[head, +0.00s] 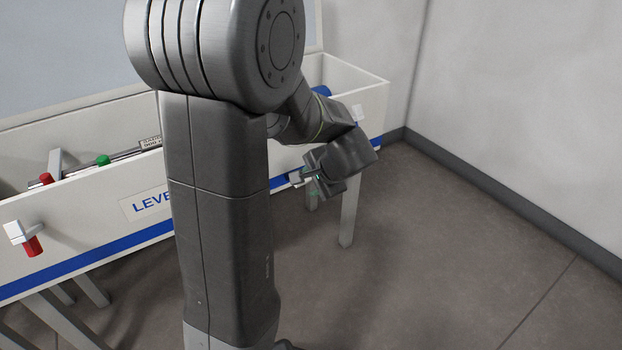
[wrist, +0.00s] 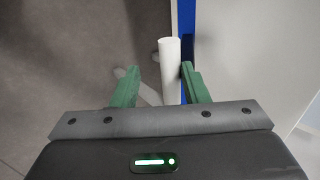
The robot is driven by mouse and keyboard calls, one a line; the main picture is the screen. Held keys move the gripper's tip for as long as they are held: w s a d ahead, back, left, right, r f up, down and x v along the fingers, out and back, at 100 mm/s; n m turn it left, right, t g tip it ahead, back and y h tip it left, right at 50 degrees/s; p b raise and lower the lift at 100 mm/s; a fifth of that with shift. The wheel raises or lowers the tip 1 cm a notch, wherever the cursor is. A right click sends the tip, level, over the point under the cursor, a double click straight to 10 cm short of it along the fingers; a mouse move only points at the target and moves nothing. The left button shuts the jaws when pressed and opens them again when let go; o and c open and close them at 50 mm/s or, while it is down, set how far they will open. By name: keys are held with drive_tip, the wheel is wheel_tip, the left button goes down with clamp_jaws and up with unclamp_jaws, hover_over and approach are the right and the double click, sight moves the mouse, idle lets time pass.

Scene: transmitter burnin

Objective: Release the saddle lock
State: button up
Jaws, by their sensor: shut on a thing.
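My gripper (head: 308,182) is at the front face of the long white trough (head: 110,232), near its right end and partly hidden by my arm. In the wrist view, a white bar (wrist: 170,70) stands between the two green fingers of my gripper (wrist: 160,86), close against the right finger. A gap shows on the left finger's side, but the jaws are shut on the bar. I cannot tell whether this bar is the saddle lock. A white block (head: 19,233) with a red grip (head: 33,246) sits on the trough's front at the far left.
Inside the trough lie a rod with a green knob (head: 103,160), a red piece (head: 46,178) and a grey upright (head: 55,163). My arm hides the trough's middle. Grey legs (head: 349,210) stand below. Open floor (head: 450,260) lies to the right, bounded by walls.

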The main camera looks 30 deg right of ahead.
drive_tip(key=shift+s+f, duration=0.1)
drive_tip(key=shift+f, duration=0.15)
drive_tip(key=p+v, duration=0.4)
drive_tip(key=v, duration=1)
drive_tip(key=shift+p, duration=0.3)
drive_tip(key=shift+r, duration=0.1)
drive_tip(key=b+x, duration=0.3)
drive_tip(key=x, duration=0.9)
drive_tip(key=shift+r+b, duration=0.2)
drive_tip(key=shift+b, duration=0.15)
drive_tip(key=shift+a, duration=0.1)
